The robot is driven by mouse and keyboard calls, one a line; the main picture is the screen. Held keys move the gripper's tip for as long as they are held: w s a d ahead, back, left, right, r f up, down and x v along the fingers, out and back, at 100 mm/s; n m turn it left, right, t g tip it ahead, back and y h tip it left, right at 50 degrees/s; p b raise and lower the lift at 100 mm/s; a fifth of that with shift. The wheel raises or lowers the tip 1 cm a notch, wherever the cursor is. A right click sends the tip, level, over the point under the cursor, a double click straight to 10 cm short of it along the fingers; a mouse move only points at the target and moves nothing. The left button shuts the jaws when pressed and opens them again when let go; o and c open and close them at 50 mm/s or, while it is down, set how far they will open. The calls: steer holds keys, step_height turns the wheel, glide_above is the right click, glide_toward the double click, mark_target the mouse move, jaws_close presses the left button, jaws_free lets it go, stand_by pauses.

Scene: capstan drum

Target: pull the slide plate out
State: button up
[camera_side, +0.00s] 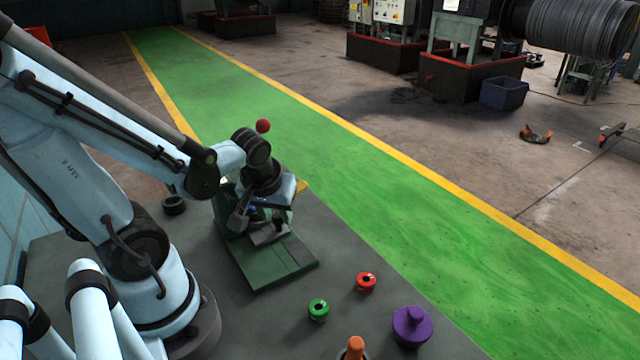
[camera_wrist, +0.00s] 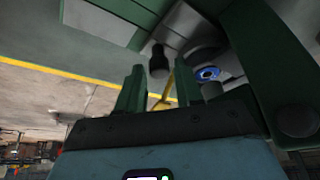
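A green machine stands on the grey table in the side view, with a flat dark-green plate (camera_side: 272,265) reaching toward the front. I take this for the slide plate but cannot tell for sure. A grey block (camera_side: 268,235) sits at the plate's rear end. My gripper (camera_side: 258,218) is low over that rear end, and its fingertips are hard to make out there. In the wrist view my gripper (camera_wrist: 172,88) has its two green fingers apart, with a gap between them. A dark knob (camera_wrist: 158,62) shows just beyond the gap; I cannot tell contact.
A blue ring (camera_wrist: 208,73) shows beyond the right finger. A red ball (camera_side: 263,126) shows behind my wrist. A green button (camera_side: 318,310), a red button (camera_side: 366,282), a purple knob (camera_side: 412,326) and an orange peg (camera_side: 354,348) stand front right. A black ring (camera_side: 174,205) lies left.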

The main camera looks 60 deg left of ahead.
jaws_close()
steer(key=shift+w+d, duration=0.1)
steer(key=shift+d, duration=4.75)
jaws_free()
steer(key=shift+a, duration=0.1)
steer(key=shift+r, duration=0.15)
